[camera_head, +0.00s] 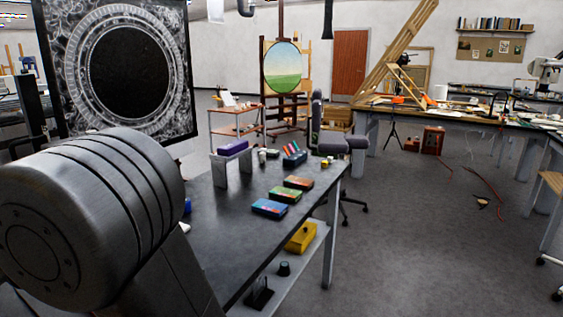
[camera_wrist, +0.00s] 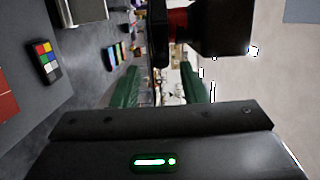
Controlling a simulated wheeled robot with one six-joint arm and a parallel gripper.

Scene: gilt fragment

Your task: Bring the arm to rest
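My gripper (camera_wrist: 161,90) shows in the wrist view, with two dark green fingers standing apart and a gap between them. I see nothing held between the fingers. The black gripper body with a lit green light fills the bottom of that view. In the head view a large grey joint of my arm fills the left side, over part of the dark workbench (camera_head: 232,222). The gripper itself is not seen in the head view.
On the workbench are a blue box (camera_head: 269,208), a green box (camera_head: 285,195), an orange box (camera_head: 298,182) and a purple box (camera_head: 233,147) on a grey stand. A yellow box (camera_head: 301,237) sits on the lower shelf. Grey floor (camera_head: 420,240) is open at right.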

